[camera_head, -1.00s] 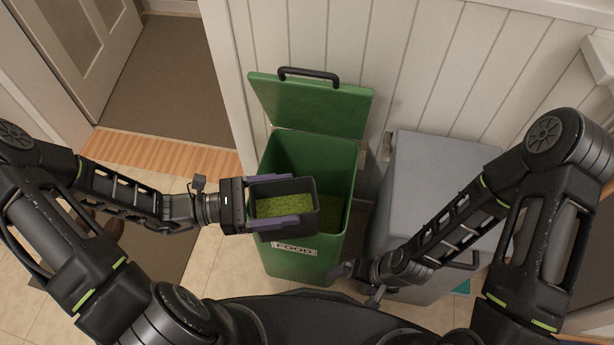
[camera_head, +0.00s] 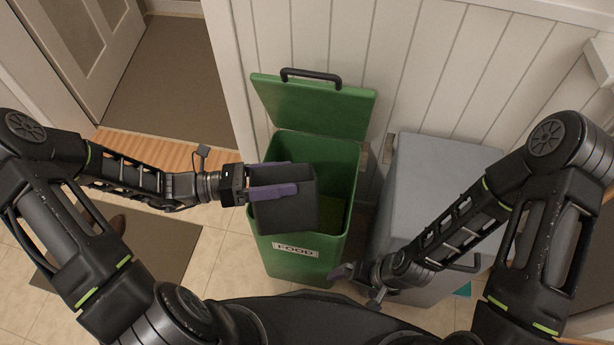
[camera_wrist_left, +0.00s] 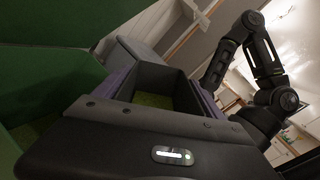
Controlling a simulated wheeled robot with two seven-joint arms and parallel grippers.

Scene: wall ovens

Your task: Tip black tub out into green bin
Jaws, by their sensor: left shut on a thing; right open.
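My left gripper (camera_head: 272,181) is shut on the black tub (camera_head: 286,214), with purple fingers on its two sides. The tub is tilted on its side above the opening of the green bin (camera_head: 340,165), its outer side toward the head camera. Its mouth is hidden in the head view. In the left wrist view the tub (camera_wrist_left: 155,75) shows some green contents inside. The green bin has a FOOD label, and its lid (camera_head: 312,105) stands open at the back. Green stuff shows inside the bin. My right gripper (camera_head: 360,285) is open and empty, low in front of the grey bin.
A grey bin (camera_head: 430,165) with its lid shut stands right of the green bin. A white panelled wall (camera_head: 430,60) is behind both. A brown mat (camera_head: 140,245) lies on the tiled floor at left, near a doorway.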

